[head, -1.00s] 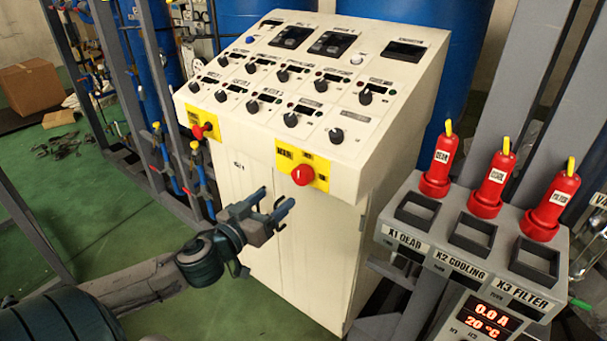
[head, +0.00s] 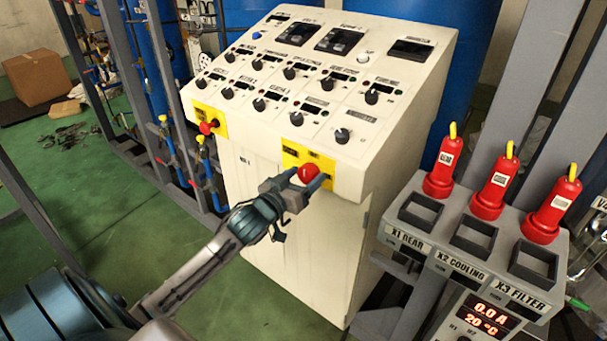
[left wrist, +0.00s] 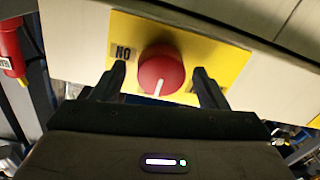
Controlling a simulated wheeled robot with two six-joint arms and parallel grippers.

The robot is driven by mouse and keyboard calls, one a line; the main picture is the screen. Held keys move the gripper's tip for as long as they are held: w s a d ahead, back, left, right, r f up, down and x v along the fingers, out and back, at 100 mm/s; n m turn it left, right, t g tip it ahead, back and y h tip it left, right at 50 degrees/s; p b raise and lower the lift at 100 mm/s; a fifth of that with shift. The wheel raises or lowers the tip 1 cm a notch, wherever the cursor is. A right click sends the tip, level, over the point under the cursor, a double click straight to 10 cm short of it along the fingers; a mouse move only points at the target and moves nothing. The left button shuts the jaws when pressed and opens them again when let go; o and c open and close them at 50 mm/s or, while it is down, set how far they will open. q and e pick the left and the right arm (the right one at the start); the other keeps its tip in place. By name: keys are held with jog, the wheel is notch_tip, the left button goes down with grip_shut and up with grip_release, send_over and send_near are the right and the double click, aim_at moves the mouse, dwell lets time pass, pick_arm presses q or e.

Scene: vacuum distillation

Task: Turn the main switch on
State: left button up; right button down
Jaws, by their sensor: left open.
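The main switch, a red round knob (head: 308,173) on a yellow plate (head: 291,158), is on the front edge of the cream control cabinet. It also shows in the left wrist view as a red knob (left wrist: 161,72) with a white pointer line toward the bottom of the picture, on its yellow plate (left wrist: 215,50). My left gripper (head: 308,181) is open, with one finger on each side of the knob; in the left wrist view its fingertips (left wrist: 160,82) flank the knob with visible gaps. Whether they touch it is unclear. My right gripper is not in view.
A second red knob (head: 206,127) on yellow is at the cabinet's left. Black dials cover the sloped panel (head: 330,100). A grey stand (head: 460,215) with red plugs (head: 490,190) is close on the right. Green floor (head: 90,200) is open at left.

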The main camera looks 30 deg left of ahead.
pick_arm(q)
jog(key=c, duration=1)
jog(key=shift+w+m, duration=0.1)
jog(key=shift+m, duration=0.2)
jog(key=m, duration=0.4)
jog(key=shift+p, duration=0.35)
jog(key=m, duration=0.4)
jog(key=shift+d+m, duration=0.1)
jog(key=shift+m, duration=0.2)
jog(key=m, duration=0.4)
jog(key=shift+f+m+h, duration=0.1)
jog(key=shift+m+h, duration=0.2)
jog(key=m, duration=0.4)
jog(key=shift+m+b, duration=0.3)
jog(key=shift+m, duration=0.1)
